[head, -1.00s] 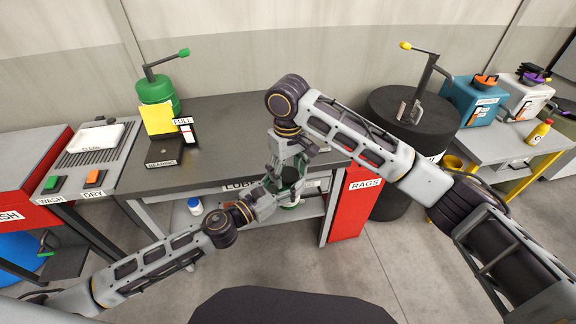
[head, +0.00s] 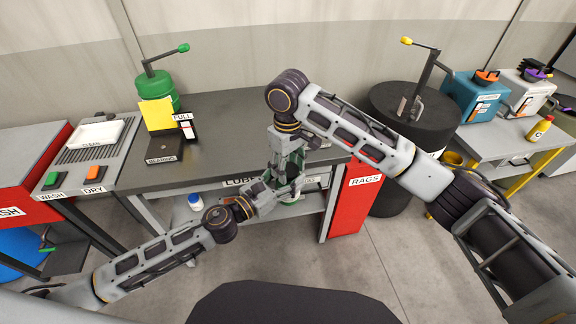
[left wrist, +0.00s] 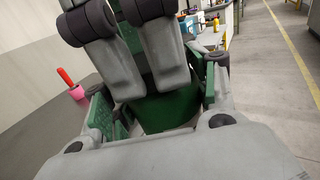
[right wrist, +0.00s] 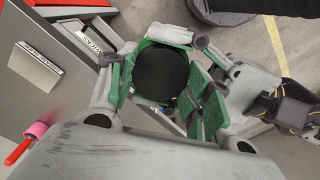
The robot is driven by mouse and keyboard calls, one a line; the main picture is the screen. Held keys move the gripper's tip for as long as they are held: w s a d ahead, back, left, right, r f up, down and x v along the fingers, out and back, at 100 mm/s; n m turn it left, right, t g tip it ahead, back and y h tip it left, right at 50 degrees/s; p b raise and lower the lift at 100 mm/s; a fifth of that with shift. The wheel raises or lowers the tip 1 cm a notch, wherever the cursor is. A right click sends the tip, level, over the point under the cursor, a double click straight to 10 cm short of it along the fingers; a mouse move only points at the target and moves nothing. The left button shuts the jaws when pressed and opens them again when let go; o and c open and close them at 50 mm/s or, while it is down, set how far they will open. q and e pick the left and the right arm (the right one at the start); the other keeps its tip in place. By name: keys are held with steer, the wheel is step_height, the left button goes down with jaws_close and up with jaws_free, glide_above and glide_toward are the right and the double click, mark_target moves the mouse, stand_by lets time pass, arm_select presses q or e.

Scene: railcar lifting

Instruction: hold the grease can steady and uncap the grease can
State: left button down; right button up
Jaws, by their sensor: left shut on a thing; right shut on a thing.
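The green grease can (left wrist: 168,110) shows between the green finger pads of my left gripper (left wrist: 158,104), which is shut on it. In the right wrist view its round black cap (right wrist: 162,73) sits between the fingers of my right gripper (right wrist: 165,82), which is shut on it from above. In the head view my right gripper (head: 290,163) is directly over my left gripper (head: 272,190), in front of the bench edge. There the can is mostly hidden by the fingers. I cannot tell whether the cap is apart from the can.
The dark bench (head: 225,140) behind the grippers carries a black bearing box (head: 166,147) and a green pump can (head: 156,86). A red rags bin (head: 352,208) and a black drum (head: 405,165) stand to the right.

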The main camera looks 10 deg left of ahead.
steer(key=shift+w+d+n, duration=0.1)
steer(key=shift+n, duration=0.6)
steer(key=o, duration=1.1)
steer(key=shift+r, duration=0.1)
steer(key=shift+r, duration=2.2)
